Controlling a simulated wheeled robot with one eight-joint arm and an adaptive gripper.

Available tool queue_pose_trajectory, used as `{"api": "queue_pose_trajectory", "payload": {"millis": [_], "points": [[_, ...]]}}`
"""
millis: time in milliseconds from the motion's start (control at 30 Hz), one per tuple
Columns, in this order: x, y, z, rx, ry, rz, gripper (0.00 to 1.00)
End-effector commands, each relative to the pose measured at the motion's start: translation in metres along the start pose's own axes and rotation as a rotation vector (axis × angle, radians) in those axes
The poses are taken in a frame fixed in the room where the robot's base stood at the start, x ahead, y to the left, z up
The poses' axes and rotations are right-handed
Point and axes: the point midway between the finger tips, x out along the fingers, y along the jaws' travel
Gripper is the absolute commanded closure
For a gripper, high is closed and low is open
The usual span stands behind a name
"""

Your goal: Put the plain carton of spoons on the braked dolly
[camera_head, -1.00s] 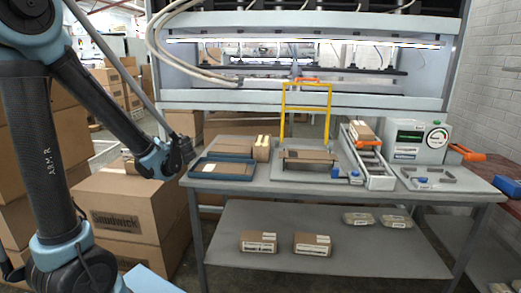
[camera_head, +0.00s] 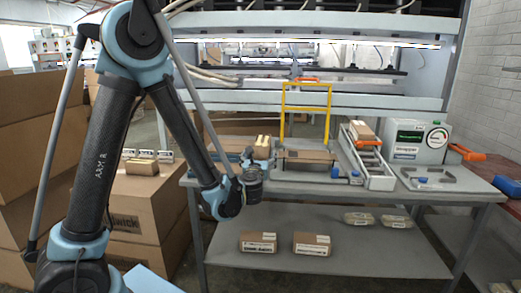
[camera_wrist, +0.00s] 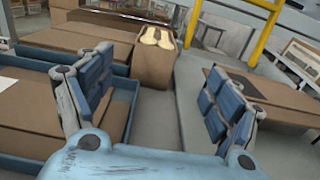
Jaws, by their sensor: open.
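A brown carton with pale spoon-like shapes on its top and no visible label stands on the bench in the wrist view (camera_wrist: 153,66). It also shows behind my gripper in the head view (camera_head: 263,142). My gripper (camera_head: 258,172) is over the bench's left front part, with its blue padded fingers spread apart. In the wrist view my gripper (camera_wrist: 160,97) has nothing between its fingers, and the carton is beyond them. I cannot make out a braked dolly for certain in either view.
A blue tray (camera_wrist: 25,160) with flat cardboard lies left of my gripper. A yellow frame (camera_head: 306,86) stands over more cardboard, right of it. Labelled cartons (camera_head: 258,242) sit on the lower shelf. Another carton (camera_head: 142,168) rests on a large box at left.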

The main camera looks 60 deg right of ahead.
Motion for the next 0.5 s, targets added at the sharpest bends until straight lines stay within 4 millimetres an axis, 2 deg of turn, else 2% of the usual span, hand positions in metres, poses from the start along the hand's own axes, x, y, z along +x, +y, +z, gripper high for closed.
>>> {"api": "queue_pose_trajectory", "payload": {"millis": [167, 500], "points": [[0.018, -0.001, 0.0, 0.005, -0.002, -0.001, 0.17], [0.078, 0.0, 0.0, 0.003, -0.002, 0.0, 0.17]]}}
